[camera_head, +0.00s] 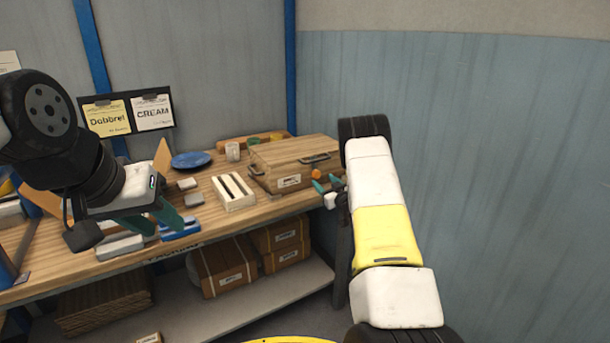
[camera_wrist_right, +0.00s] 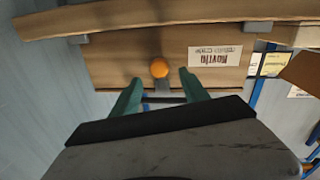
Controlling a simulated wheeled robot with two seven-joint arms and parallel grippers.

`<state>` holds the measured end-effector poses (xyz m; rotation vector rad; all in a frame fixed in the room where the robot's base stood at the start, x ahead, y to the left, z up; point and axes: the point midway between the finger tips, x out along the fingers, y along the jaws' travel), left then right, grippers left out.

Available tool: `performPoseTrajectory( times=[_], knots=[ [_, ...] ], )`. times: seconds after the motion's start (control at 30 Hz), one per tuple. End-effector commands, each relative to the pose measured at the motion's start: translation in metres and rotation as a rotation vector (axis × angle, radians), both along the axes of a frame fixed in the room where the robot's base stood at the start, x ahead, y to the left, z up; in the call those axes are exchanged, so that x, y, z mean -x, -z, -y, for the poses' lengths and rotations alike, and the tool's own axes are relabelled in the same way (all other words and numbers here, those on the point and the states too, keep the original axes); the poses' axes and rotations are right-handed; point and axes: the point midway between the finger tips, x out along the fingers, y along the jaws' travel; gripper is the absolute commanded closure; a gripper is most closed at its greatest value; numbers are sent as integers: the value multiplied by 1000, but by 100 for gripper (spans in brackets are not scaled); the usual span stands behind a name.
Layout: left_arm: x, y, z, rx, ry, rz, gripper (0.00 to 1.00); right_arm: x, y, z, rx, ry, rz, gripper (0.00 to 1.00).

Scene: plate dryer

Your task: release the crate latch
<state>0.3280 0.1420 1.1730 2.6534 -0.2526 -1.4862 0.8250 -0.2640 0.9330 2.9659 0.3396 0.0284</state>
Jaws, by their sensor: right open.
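A wooden crate (camera_head: 275,160) with dark handles and a white label stands at the right end of the workbench. An orange ball-shaped knob (camera_head: 316,174) shows at its right side. In the right wrist view the orange knob (camera_wrist_right: 160,68) lies on the crate's wooden face (camera_wrist_right: 115,72), left of a printed label (camera_wrist_right: 215,56). My right gripper (camera_wrist_right: 161,90) is open and empty, its green fingertips either side of the knob's line and apart from it in the picture. My left gripper (camera_head: 154,217) is over the bench's left part, its green fingers apart with nothing seen between them.
A slatted white rack (camera_head: 234,191), a blue plate (camera_head: 191,159), a white mug (camera_head: 232,151) and small grey blocks stand on the bench (camera_head: 270,208). A blue item (camera_head: 180,229) lies near my left gripper. A wall closes the right side.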

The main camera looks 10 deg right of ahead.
Motion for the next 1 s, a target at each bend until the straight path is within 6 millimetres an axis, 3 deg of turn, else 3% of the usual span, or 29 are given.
performPoseTrajectory(
  times=[0.33,0.7,1.0],
  knots=[
    [0,0,0,0,0,0,64,-50,-1,-12,1,0,1,47],
    [0,0,0,0,0,0,64,-57,0,-13,-1,1,-1,47],
    [0,0,0,0,0,0,64,-57,-1,-13,-1,1,-1,100]
  ],
)
